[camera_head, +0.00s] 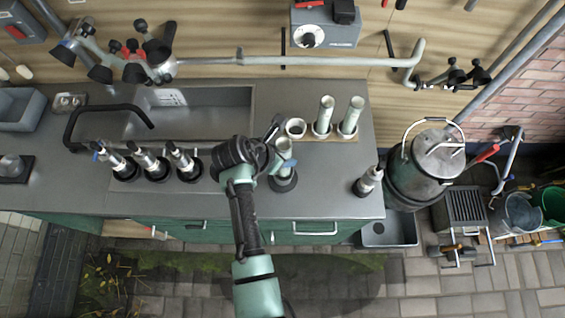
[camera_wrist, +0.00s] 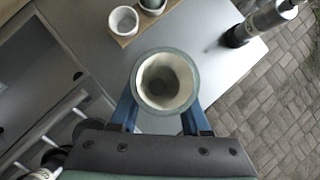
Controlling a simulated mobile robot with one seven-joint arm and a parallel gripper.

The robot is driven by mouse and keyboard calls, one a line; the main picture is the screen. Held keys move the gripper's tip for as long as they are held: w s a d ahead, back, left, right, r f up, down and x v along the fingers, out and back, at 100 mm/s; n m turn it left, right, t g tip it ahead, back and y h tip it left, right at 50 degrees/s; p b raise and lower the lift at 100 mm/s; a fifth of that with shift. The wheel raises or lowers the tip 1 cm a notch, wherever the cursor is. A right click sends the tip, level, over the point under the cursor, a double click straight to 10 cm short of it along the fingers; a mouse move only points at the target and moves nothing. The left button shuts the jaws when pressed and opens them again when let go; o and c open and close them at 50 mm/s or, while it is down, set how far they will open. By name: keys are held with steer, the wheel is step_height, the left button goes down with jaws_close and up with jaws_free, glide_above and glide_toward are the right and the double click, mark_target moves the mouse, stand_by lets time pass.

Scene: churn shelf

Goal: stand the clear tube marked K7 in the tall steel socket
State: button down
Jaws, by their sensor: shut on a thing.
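My gripper (camera_head: 285,165) has its blue fingers shut on an open-topped, pale grey-green clear tube (camera_head: 283,145). The wrist view looks down into the mouth of this tube (camera_wrist: 167,82), with a finger on each side. A dark round foot (camera_head: 283,183) stands on the counter directly below it. The fingers and tube cover what rises from that foot, so I cannot tell whether the tube is inside a socket or above it. No K7 mark is legible. A steel piece on a black foot (camera_head: 369,181) stands at the counter's right end; it also shows in the wrist view (camera_wrist: 262,20).
A wooden rack holds two tubes (camera_head: 325,115) (camera_head: 351,116) and an empty cup (camera_head: 295,128) just behind my gripper. Several steel fittings on black feet (camera_head: 150,164) stand left. A sink (camera_head: 190,112) and a black handle lie behind them. Counter between gripper and right end is clear.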

steer(key=shift+a+f, duration=0.1)
steer(key=shift+f, duration=2.3)
steer(key=shift+s, duration=0.1)
steer(key=shift+f, duration=0.1)
steer(key=shift+c, duration=1.9)
jaws_free()
